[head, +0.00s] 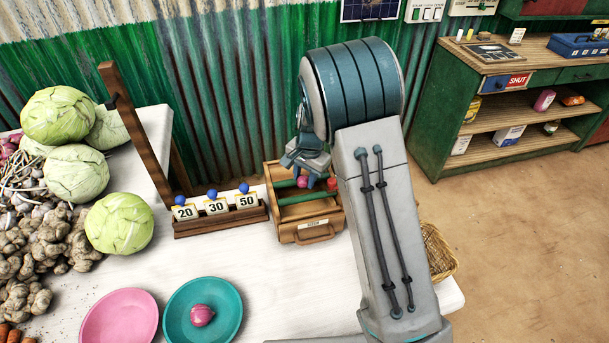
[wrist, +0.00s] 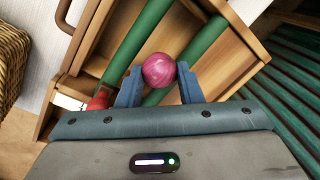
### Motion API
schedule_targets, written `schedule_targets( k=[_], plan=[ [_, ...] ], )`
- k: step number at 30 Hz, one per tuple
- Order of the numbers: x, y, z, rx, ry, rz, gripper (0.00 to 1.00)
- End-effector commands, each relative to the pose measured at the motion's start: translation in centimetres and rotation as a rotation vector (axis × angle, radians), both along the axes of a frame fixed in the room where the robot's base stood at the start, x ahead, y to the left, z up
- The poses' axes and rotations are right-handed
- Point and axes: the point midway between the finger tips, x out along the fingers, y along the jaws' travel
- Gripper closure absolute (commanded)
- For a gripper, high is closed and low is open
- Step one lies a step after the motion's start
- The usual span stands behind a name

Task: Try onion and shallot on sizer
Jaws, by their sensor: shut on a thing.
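The sizer is a wooden box (head: 310,221) with green bars across its top and a handle on its front. In the wrist view two green bars (wrist: 204,50) run across the open box. My gripper (wrist: 159,78) is shut on a round pinkish-purple bulb (wrist: 159,69), held over the sizer between the bars. I cannot tell whether the bulb touches a bar. The bulb also shows in the head view (head: 302,182), partly hidden by my gripper. Another purple bulb (head: 202,315) lies in the teal plate (head: 236,310). I cannot tell for certain which is onion and which shallot.
A wooden rack with number cards 20, 30 and 50 (head: 217,206) stands left of the sizer. A pink plate (head: 120,318) is left of the teal one. Cabbages (head: 118,222) and roots are piled at left. A wicker basket (head: 437,252) is right of the sizer. The white table's middle is clear.

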Motion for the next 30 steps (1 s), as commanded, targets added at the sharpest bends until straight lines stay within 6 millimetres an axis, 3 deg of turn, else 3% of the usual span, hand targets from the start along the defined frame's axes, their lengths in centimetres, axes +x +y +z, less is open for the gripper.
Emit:
schedule_targets(
  k=[11,12,14,20,23,30],
  plan=[
    [0.0,0.0,0.01,0.0,0.0,0.0,0.89],
    [0.0,0.0,0.02,0.0,0.0,0.0,0.59],
    [0.0,0.0,0.02,0.0,0.0,0.0,0.42],
    [0.0,0.0,0.02,0.0,0.0,0.0,0.42],
    [0.0,0.0,0.01,0.0,0.0,0.0,0.17],
    [0.0,0.0,0.02,0.0,0.0,0.0,0.17]
  ],
)
